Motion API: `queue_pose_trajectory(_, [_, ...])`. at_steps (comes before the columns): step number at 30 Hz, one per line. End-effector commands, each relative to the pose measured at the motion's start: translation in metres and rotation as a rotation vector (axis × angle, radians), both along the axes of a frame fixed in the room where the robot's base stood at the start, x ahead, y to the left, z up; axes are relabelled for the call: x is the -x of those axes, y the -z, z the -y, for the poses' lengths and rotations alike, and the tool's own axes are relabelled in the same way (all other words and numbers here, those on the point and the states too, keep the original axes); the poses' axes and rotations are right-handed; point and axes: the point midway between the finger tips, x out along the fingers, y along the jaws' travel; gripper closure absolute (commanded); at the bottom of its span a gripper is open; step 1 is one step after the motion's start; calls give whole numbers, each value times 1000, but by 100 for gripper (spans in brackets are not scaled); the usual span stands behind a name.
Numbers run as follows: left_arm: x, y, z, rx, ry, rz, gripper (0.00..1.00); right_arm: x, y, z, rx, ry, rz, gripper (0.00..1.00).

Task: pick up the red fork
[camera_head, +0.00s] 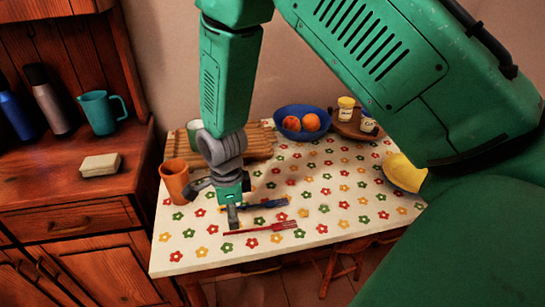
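The red fork (262,228) lies on the flowered tablecloth near the table's front edge, its tines toward the right. My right gripper (233,222) points down just above the left part of the fork's handle. Its fingertips look very near the fork, but I cannot tell whether they touch it. The fingers are small and seen nearly in line, so I cannot tell whether they are open or shut. My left gripper is not in view.
A blue utensil (270,204) lies just behind the fork. An orange cup (177,181) stands to the left, near a wooden board (259,141). A blue bowl (288,112) with fruit, jars and a yellow bowl (403,172) stand farther off. The tablecloth's right front is clear.

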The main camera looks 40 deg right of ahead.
Motion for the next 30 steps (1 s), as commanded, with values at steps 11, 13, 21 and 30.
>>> queue_pose_trajectory(11, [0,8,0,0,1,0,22,7,47,-4,-1,-1,-2,68])
queue_pose_trajectory(13, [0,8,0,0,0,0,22,7,52,-4,0,-1,0,68])
queue_pose_trajectory(21, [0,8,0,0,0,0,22,6,53,-4,0,-1,0,72])
queue_pose_trajectory(30, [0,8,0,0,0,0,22,7,53,-3,1,0,1,100])
